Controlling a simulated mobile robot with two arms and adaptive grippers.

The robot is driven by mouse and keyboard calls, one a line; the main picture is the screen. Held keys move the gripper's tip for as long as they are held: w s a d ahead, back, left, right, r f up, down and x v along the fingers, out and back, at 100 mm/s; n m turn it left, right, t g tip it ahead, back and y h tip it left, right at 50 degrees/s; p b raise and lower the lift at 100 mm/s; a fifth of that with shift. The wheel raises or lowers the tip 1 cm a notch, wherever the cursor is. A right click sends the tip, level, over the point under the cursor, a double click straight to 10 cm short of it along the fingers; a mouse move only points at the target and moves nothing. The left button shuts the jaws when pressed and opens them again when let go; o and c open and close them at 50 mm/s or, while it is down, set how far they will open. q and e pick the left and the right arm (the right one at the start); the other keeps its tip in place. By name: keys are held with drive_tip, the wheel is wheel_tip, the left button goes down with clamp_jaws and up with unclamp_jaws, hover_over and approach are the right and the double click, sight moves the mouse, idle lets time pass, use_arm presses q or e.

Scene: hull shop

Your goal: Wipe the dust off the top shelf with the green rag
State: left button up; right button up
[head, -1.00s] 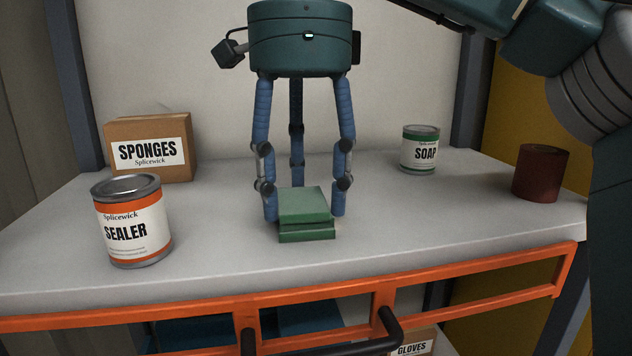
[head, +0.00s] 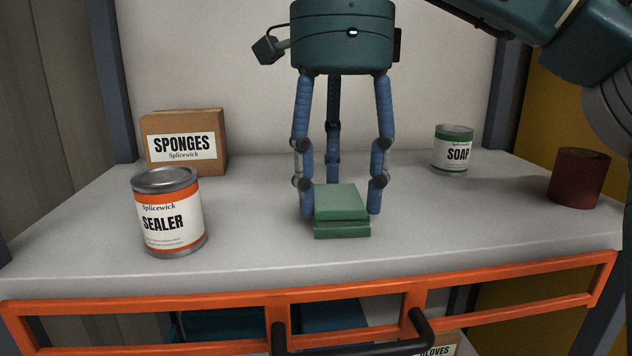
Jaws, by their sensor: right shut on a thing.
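The green rag (head: 341,205) is a folded, block-like cloth at the middle of the top shelf (head: 250,255), near its front. My right gripper (head: 341,198) points down from above, its blue fingers closed around the rag's sides. The rag appears to rest on the shelf surface. The shelf top is pale grey, and I cannot make out distinct dust on it. My left gripper is not in the head view.
A sealer can (head: 168,212) stands at the left front, with a sponges box (head: 184,143) behind it. A soap can (head: 453,150) and a brown-red cylinder (head: 578,178) stand at the right. An orange rail (head: 345,290) runs along the front; a gloves box (head: 440,346) is below.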

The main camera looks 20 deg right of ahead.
drive_tip(key=shift+s+d, duration=0.2)
drive_tip(key=shift+d, duration=1.4)
